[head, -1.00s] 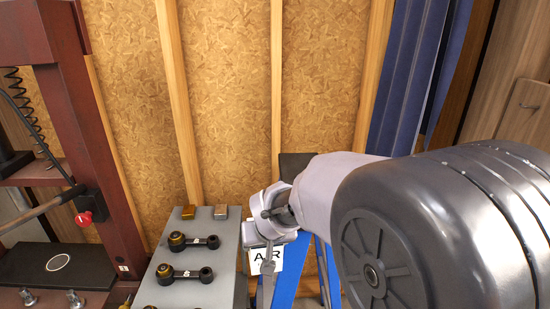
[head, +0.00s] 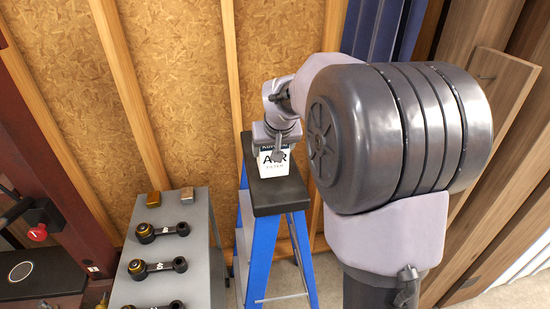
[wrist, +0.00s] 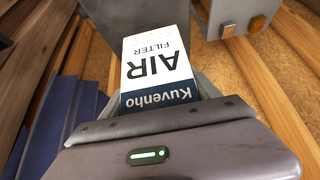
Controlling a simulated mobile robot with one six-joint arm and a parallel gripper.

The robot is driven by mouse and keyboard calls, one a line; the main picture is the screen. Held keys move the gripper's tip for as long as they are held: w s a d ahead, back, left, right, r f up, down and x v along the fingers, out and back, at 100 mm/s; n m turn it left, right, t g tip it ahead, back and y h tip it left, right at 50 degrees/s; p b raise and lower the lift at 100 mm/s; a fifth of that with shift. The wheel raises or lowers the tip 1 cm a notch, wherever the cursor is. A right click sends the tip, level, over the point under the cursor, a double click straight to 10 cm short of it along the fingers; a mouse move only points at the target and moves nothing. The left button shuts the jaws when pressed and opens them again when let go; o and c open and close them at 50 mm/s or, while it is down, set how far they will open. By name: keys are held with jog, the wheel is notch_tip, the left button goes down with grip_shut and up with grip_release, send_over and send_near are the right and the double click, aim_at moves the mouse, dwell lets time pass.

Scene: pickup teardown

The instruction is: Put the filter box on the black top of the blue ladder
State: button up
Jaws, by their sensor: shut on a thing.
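The filter box (head: 274,165) is a white carton with a dark blue band and the words "AIR FILTER". My gripper (head: 276,150) is shut on its upper end. The blue ladder (head: 262,255) stands against the wall in the head view, with a flat black top (head: 280,195). The box is upright over the far part of that top; I cannot tell whether it touches it. In the wrist view the box (wrist: 158,60) sticks out from between my gripper's jaws (wrist: 160,98), with a dark surface beyond it.
A grey bench (head: 190,245) with several links and two small metal blocks (head: 187,193) stands left of the ladder. A red-brown press frame (head: 50,170) is at far left. Wood panels (head: 490,150) lean at right. The near part of the ladder top is bare.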

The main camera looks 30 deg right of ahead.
jog(key=f, duration=0.2)
jog(key=d+f+b, duration=0.1)
jog(key=shift+f, duration=0.35)
jog(key=shift+r, duration=0.1)
jog(key=o, duration=1.9)
